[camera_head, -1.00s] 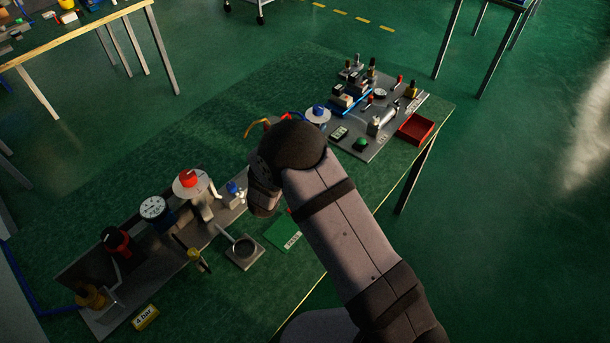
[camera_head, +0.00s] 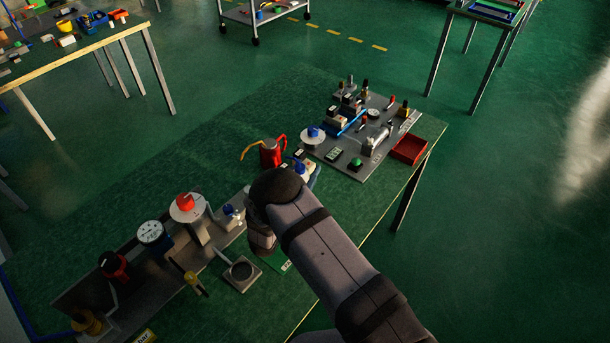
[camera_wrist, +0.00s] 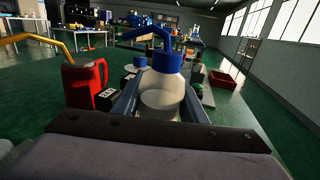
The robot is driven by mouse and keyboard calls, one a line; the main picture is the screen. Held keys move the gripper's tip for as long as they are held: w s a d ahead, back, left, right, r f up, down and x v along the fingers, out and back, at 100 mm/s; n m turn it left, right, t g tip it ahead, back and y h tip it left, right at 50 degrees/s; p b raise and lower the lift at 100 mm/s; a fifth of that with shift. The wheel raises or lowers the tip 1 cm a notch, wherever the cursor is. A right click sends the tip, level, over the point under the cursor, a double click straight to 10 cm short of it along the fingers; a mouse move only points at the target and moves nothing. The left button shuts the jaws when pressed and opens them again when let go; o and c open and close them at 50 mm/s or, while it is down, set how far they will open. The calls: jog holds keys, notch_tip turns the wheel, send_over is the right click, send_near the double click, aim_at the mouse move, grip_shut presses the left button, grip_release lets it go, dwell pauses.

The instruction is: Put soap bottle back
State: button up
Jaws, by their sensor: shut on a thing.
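The soap bottle is white and translucent with a blue cap and blue spout; it stands upright in the wrist view (camera_wrist: 162,85). My gripper (camera_wrist: 160,108) is shut on it, with one blue finger on each side of its body. In the head view the bottle (camera_head: 302,169) shows just beyond my dark wrist, its lower part hidden. My gripper's blue finger (camera_head: 315,177) shows beside it there. I cannot tell whether the bottle's base touches the table.
A red can (camera_head: 270,153) with an orange spout stands close left of the bottle. The press (camera_head: 187,207) stands left. Green table is clear behind the can.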

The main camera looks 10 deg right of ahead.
jog(key=shift+f, duration=1)
jog(key=shift+f, duration=0.1)
jog(key=shift+f, duration=0.1)
jog(key=o, duration=1.1)
jog(key=shift+r, duration=0.25)
jog(key=shift+s+a+f, duration=0.1)
jog(key=shift+s+a, duration=0.15)
jog(key=b+v, duration=0.2)
jog(key=v, duration=0.9)
jog(key=shift+s, duration=0.2)
